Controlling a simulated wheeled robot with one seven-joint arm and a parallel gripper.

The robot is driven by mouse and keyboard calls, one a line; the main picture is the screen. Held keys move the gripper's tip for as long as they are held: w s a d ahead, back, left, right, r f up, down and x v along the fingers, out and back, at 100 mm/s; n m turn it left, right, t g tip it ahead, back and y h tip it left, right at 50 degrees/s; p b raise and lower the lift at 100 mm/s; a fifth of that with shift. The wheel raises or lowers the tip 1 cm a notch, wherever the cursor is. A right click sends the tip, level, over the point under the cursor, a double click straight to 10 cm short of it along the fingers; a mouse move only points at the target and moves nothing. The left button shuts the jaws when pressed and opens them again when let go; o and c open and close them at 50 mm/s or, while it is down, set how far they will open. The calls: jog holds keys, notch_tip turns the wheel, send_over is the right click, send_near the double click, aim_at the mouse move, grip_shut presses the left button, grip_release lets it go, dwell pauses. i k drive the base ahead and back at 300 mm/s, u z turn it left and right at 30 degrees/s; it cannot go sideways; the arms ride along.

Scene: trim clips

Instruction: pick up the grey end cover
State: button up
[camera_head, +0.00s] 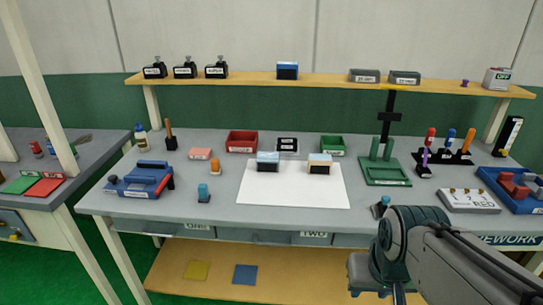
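I cannot single out a grey end cover for sure. Two grey labelled blocks sit side by side on the upper shelf, the left grey block (364,76) and the right grey block (404,78). Their small labels are not readable. My arm comes in from the lower right corner, and its grey joint stands in front of the bench's front edge. My gripper's fingers do not show, so nothing can be seen held. A small blue-grey piece (381,207) stands at the bench's front edge, close beside my arm in the picture.
Two dark-fronted blocks, a left block (267,162) and a right block (319,164), stand on a white sheet (290,194).

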aim_at(266, 162)
jog(key=u, duration=0.7)
jog(key=i, duration=0.55)
jog(key=u, duration=0.15)
